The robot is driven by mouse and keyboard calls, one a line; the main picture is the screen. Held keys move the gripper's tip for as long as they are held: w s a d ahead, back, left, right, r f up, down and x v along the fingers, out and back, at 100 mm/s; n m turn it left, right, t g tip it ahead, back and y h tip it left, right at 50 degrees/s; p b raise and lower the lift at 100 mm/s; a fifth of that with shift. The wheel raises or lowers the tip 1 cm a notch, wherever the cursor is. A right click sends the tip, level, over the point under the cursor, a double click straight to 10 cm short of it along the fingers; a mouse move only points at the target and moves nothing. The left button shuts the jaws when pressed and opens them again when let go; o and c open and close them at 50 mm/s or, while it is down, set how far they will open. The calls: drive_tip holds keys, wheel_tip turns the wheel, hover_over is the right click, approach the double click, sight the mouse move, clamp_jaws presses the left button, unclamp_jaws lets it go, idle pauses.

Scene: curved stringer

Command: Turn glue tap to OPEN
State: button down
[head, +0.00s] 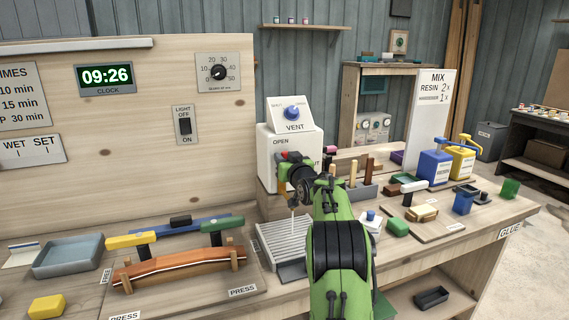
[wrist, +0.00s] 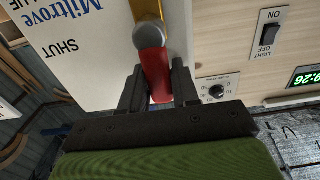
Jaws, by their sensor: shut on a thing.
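The glue tap is on the front of a white box (head: 270,165) marked OPEN at upper left and SHUT, partly hidden, at right. In the wrist view the box's side (wrist: 85,45) shows the word SHUT. The tap's red handle (wrist: 156,75) has a round grey pivot and a brass-coloured body behind it. My gripper (wrist: 158,90) is shut on the red handle, one dark finger on each side. In the head view my gripper (head: 292,170) and arm hide most of the tap; only a bit of red shows.
A ribbed grey tray (head: 280,242) lies below the tap, with a thin white vertical line above it. A VENT knob box (head: 291,113) sits on top. Wooden-handled tools (head: 353,172) stand close at right. A clamped wooden strip (head: 175,268) lies at left.

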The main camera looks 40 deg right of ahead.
drive_tip(key=shift+f, duration=0.1)
idle(0.4)
drive_tip(key=c, duration=0.9)
unclamp_jaws()
drive_tip(key=shift+s, duration=0.1)
drive_tip(key=b+v, duration=0.1)
drive_tip(key=v, duration=1.4)
drive_tip(key=shift+s+a+b, duration=0.15)
drive_tip(key=shift+s+b, duration=0.1)
drive_tip(key=shift+b, duration=0.15)
